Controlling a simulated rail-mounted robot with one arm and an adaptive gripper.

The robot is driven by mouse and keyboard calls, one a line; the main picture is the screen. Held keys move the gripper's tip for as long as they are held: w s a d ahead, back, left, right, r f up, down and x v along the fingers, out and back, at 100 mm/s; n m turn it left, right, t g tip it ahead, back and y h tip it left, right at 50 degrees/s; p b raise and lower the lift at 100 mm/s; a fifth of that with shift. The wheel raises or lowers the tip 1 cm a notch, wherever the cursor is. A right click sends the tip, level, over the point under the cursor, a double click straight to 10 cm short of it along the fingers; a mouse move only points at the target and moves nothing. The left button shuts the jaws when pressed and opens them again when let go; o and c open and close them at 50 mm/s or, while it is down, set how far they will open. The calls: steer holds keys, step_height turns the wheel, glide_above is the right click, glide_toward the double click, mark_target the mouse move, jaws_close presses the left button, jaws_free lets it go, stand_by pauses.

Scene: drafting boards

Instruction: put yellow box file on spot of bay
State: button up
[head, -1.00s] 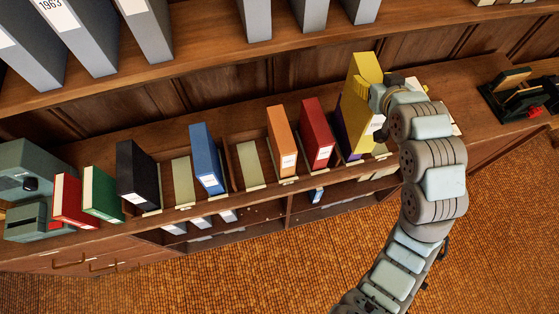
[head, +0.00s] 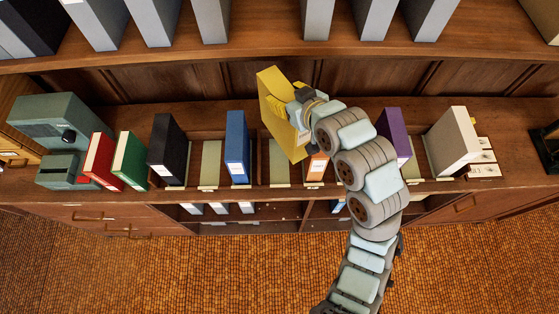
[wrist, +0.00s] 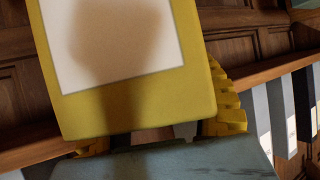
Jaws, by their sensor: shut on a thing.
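The yellow box file (head: 281,118) is held up, tilted, above the row of files between the blue and orange ones. My gripper (head: 301,104) is shut on its right side. In the wrist view the yellow box file (wrist: 140,108) fills the upper middle, its pale label facing the camera, with my gripper's yellow fingers (wrist: 160,135) at its lower end. An empty green spot (head: 279,160) lies in the bay below the file, partly hidden by it. Another empty green spot (head: 210,160) lies between the black and blue files, and a third (head: 412,168) right of the purple file.
Standing along the shelf are a black file (head: 166,150), blue file (head: 237,148), orange file (head: 317,168), purple file (head: 393,135) and beige file (head: 454,142). Red (head: 101,160) and green (head: 130,160) files stand left. Grey files (head: 377,15) stand on the shelf above.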

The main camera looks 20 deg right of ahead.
steer(key=w+f+m+h+b, duration=0.1)
steer(key=f+b, duration=0.1)
steer(key=f, duration=0.1)
steer(key=w+a+f+m+h+b, duration=0.1)
steer(key=f+m+h, duration=0.1)
steer(key=f, duration=0.2)
steer(key=w+f+m+h+b, duration=0.1)
steer(key=f+m+h+b, duration=0.1)
steer(key=f, duration=0.1)
steer(key=shift+w+a+f+b, duration=0.15)
steer(key=shift+w+f+b, duration=0.05)
steer(key=shift+f+b, duration=0.1)
steer(key=shift+s+d+f+m+g+h, duration=0.15)
steer(key=shift+s+d+f+m+h, duration=0.1)
steer(key=shift+f+h, duration=0.15)
steer(key=shift+s+d+f+m+g+h, duration=0.1)
steer(key=shift+d+f+m+g+h, duration=0.05)
steer(key=shift+f+m+h, duration=0.15)
step_height(320, 180, down, 10)
steer(key=p, duration=0.2)
steer(key=shift+r, duration=0.2)
steer(key=shift+f, duration=0.15)
steer(key=o, duration=1.2)
